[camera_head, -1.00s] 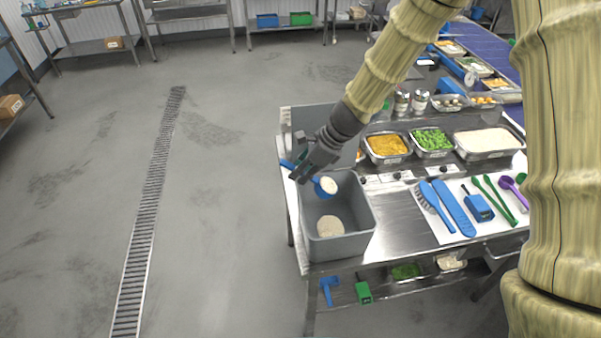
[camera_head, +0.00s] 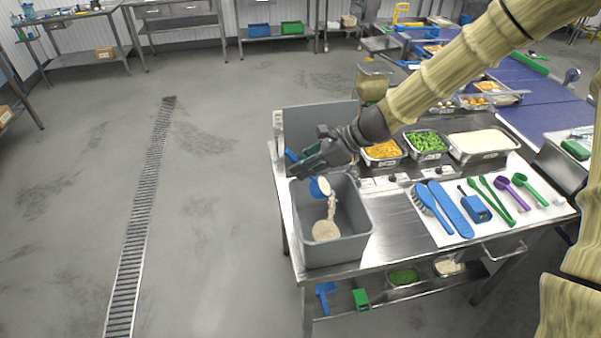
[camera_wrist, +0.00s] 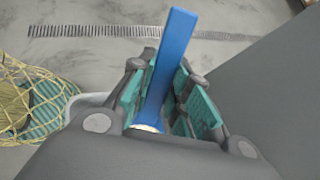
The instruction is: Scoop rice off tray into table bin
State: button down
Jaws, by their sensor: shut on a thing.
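My gripper (camera_head: 312,162) is shut on the handle of a blue scoop (camera_head: 319,187) above the front grey bin (camera_head: 352,243). The scoop is tipped, and a pale stream of rice (camera_head: 331,208) falls from it to a rice heap (camera_head: 326,230) on the bin floor. In the wrist view, the blue handle (camera_wrist: 168,65) stands between the teal finger pads (camera_wrist: 165,100), with a little rice (camera_wrist: 143,128) below it. The metal rice tray (camera_head: 487,155) sits at the table's back right, full of white rice.
A second grey bin (camera_head: 300,122) stands behind the first. Trays of orange food (camera_head: 383,150) and green vegetables (camera_head: 427,143) stand beside the rice tray. A white mat (camera_head: 540,212) holds several utensils. Bare steel table (camera_head: 395,225) lies between bin and mat.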

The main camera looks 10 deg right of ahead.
jog(key=shift+s+d+r+t+y+b, duration=0.15)
jog(key=shift+d+r+t+y+b, duration=0.15)
jog(key=shift+d+y+b, duration=0.55)
jog(key=shift+s+d+r+t+y+b, duration=0.2)
jog(key=shift+d+r+y+b, duration=0.25)
jog(key=shift+b, duration=0.7)
jog(key=shift+s+d+r+t+y+b, duration=0.15)
jog(key=shift+d+r+t+y+b, duration=0.1)
jog(key=shift+d+y+b, duration=0.6)
jog(key=shift+s+d+r+t+y+b, duration=0.15)
jog(key=shift+s+d+y+b, duration=0.1)
jog(key=shift+d+y+b, duration=0.6)
jog(key=shift+s+d+r+t+y+b, duration=0.2)
jog(key=shift+d+y+b, duration=0.35)
jog(key=shift+b, duration=0.55)
jog(key=shift+s+d+r+t+y+b, duration=0.1)
jog(key=shift+s+d+y+b, duration=0.15)
jog(key=shift+d+y+b, duration=0.6)
jog(key=shift+a, duration=0.2)
jog(key=shift+r, duration=0.15)
jog(key=shift+h, duration=0.5)
notch_tip(320, 180, up, 6)
jog(key=p, duration=0.6)
jog(key=shift+f, duration=0.25)
